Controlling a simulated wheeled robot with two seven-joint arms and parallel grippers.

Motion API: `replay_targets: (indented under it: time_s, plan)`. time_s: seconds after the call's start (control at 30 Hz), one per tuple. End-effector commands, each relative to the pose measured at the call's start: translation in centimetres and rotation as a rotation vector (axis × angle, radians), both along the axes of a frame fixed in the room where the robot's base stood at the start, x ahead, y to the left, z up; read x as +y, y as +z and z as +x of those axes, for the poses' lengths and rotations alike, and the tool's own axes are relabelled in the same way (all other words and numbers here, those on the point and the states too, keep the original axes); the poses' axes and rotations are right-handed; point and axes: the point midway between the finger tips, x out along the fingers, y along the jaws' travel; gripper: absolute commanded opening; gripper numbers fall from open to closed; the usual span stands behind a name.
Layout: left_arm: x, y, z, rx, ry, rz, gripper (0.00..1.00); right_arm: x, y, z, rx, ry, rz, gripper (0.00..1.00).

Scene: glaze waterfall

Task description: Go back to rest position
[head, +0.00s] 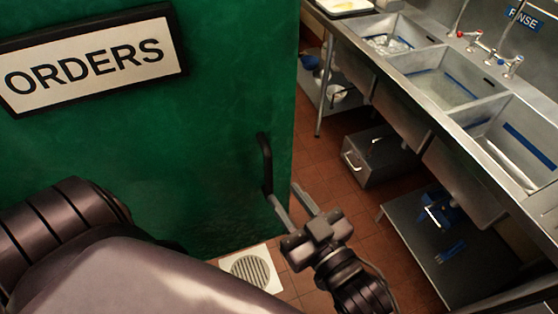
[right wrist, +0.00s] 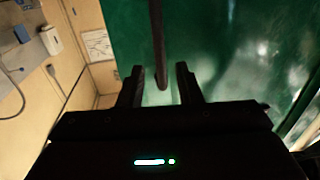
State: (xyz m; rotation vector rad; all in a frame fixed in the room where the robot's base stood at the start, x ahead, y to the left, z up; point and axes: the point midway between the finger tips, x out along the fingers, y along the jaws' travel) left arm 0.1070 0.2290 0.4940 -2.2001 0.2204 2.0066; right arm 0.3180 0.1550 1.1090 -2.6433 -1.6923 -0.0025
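A green door or panel (head: 200,130) fills the left of the head view, with a dark vertical bar handle (head: 264,160) near its right edge. My right gripper (head: 286,197) is at the lower end of this handle. In the right wrist view, the two fingers (right wrist: 160,72) stand apart. The handle's lower end (right wrist: 158,40) shows between them, with a gap on each side. The gripper is open and holds nothing. My left gripper is not in view. Part of my own arm crosses the lower left of the head view.
An "ORDERS" sign (head: 88,58) is on the green surface. A steel sink counter (head: 440,120) runs along the right. A grey box (head: 378,157) and a low shelf (head: 440,245) with blue items stand below it. Tiled floor (head: 318,170) with a drain grate (head: 250,269) lies between.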

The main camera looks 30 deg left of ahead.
Motion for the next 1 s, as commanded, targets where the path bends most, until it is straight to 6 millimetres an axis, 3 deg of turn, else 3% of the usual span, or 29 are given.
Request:
replay_targets:
  time_s: [0.67, 0.77, 0.83, 1.0]
  plan:
    - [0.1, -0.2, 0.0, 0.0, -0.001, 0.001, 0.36, -0.6, -0.4, 0.0, 0.003, -0.006, -0.005, 0.32]
    - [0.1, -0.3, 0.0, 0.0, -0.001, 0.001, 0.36, -0.9, -2.7, 1.4, 0.026, -0.038, -0.038, 0.32]
    - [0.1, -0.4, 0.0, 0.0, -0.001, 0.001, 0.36, -1.6, -5.9, 3.2, 0.057, -0.081, -0.081, 0.32]
    - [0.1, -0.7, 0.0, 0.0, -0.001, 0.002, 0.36, -5.5, -16.9, 8.0, 0.177, -0.226, -0.226, 0.32]
